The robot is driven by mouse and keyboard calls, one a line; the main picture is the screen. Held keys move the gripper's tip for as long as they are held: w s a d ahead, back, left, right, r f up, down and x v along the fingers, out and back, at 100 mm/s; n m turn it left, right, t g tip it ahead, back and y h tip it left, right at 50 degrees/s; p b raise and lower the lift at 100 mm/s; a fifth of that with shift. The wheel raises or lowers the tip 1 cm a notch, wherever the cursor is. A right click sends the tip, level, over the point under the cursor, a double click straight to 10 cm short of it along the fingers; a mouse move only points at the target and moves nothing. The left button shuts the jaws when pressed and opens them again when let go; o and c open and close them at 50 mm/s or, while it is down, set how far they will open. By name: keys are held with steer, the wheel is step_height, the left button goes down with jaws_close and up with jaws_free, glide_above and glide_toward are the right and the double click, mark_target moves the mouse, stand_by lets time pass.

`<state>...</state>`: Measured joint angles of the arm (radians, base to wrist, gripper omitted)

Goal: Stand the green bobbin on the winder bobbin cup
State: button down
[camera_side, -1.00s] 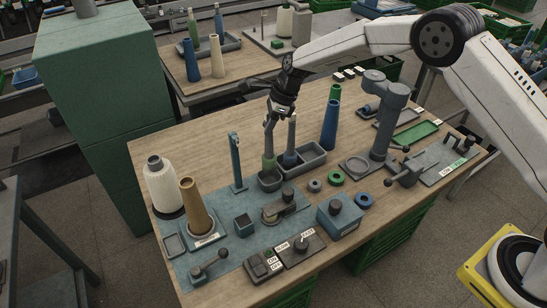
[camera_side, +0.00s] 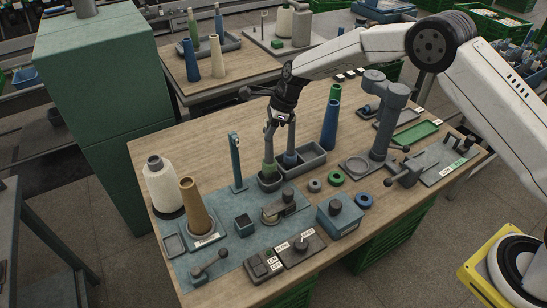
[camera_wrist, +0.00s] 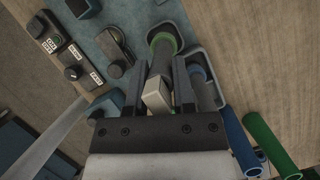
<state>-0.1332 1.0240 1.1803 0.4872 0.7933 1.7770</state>
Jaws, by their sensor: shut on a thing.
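A post with a hook (camera_side: 236,165), a tan cone (camera_side: 192,205) and a lever unit (camera_side: 281,207) stand around the plate. Tall blue and green tubes (camera_side: 330,122) stand to the right.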

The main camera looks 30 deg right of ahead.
steer(key=shift+f, duration=0.75)
stand_by(0.4)
steer(key=shift+f, duration=0.85)
stand_by(0.6)
steer(key=shift+c, duration=1.9)
jaws_free()
steer(key=shift+r, duration=0.1)
steer(key=v, duration=0.7)
steer(key=shift+d+r, duration=0.15)
steer(key=shift+r, duration=0.1)
